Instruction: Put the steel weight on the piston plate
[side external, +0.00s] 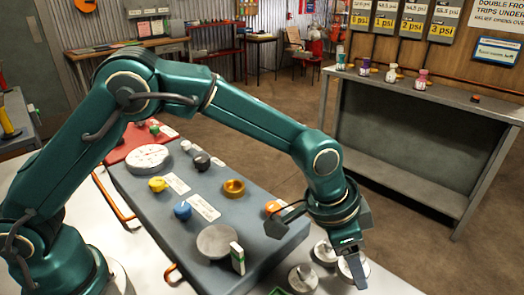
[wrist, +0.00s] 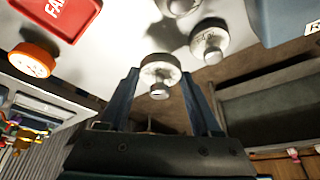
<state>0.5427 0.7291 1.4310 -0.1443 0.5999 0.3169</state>
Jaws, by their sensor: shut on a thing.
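My gripper (side external: 354,266) is at the lower right in the side view, low over the pale bench top. Its fingers are shut on a steel weight (side external: 345,268), a round disc with a knob. In the wrist view the weight (wrist: 160,72) sits between the two blue fingers, its knob toward the camera. I cannot tell whether it still touches the bench. A flat grey round plate (side external: 217,241), which looks like the piston plate, is on the dark panel to the left. Its top is bare.
Two more steel weights, one (side external: 325,251) and another (side external: 302,278), stand close to my gripper. The panel holds a blue knob (side external: 182,210), a yellow knob (side external: 158,184), a brass ring (side external: 234,188) and an orange knob (side external: 273,207).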

